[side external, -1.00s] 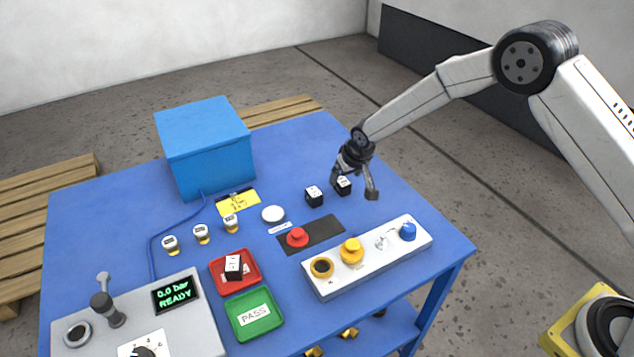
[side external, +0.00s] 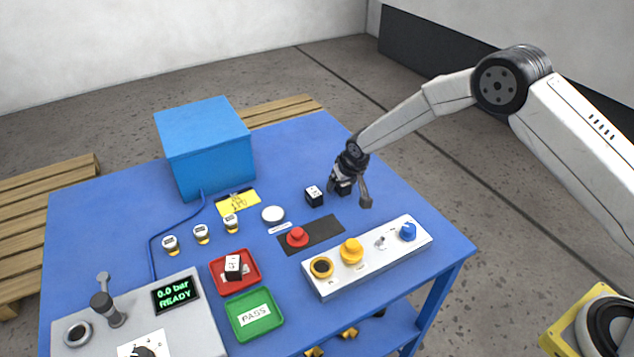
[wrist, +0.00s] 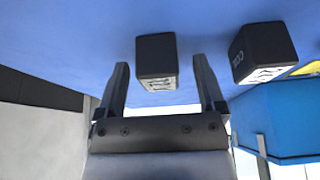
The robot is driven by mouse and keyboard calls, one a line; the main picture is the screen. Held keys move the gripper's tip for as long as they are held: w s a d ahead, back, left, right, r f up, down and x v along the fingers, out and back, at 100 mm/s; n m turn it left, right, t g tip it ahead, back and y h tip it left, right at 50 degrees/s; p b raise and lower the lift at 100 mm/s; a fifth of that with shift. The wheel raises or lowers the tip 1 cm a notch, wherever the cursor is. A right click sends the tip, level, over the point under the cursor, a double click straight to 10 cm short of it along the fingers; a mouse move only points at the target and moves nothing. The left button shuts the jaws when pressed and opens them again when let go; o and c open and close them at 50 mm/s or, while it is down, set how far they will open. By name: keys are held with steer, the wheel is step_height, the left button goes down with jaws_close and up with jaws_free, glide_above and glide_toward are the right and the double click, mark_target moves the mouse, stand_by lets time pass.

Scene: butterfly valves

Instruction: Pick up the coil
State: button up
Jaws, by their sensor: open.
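A black cube-shaped coil (side external: 343,188) with a white label sits on the blue table, partly hidden by my gripper (side external: 350,194). In the wrist view this coil (wrist: 157,58) shows just ahead of and between the two fingers of my gripper (wrist: 161,70). The jaws are open and empty, with a gap on both sides of the coil. A second black coil (side external: 314,196) stands to its left; it also shows right of the fingers in the wrist view (wrist: 264,52). A third black coil (side external: 233,266) lies in the red tray (side external: 222,287).
A white button box (side external: 385,263) and a dark pad with a red button (side external: 297,237) lie nearer the camera. A blue box (side external: 205,150) stands at the back left. The table's right edge is clear.

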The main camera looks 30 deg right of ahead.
jaws_close()
steer(key=shift+r, duration=0.15)
steer(key=shift+r, duration=1.45)
steer(key=s+d+r, duration=0.1)
steer(key=s+r, duration=0.8)
steer(key=s, duration=0.5)
steer(key=shift+d+r, duration=0.2)
steer(key=shift+r, duration=0.2)
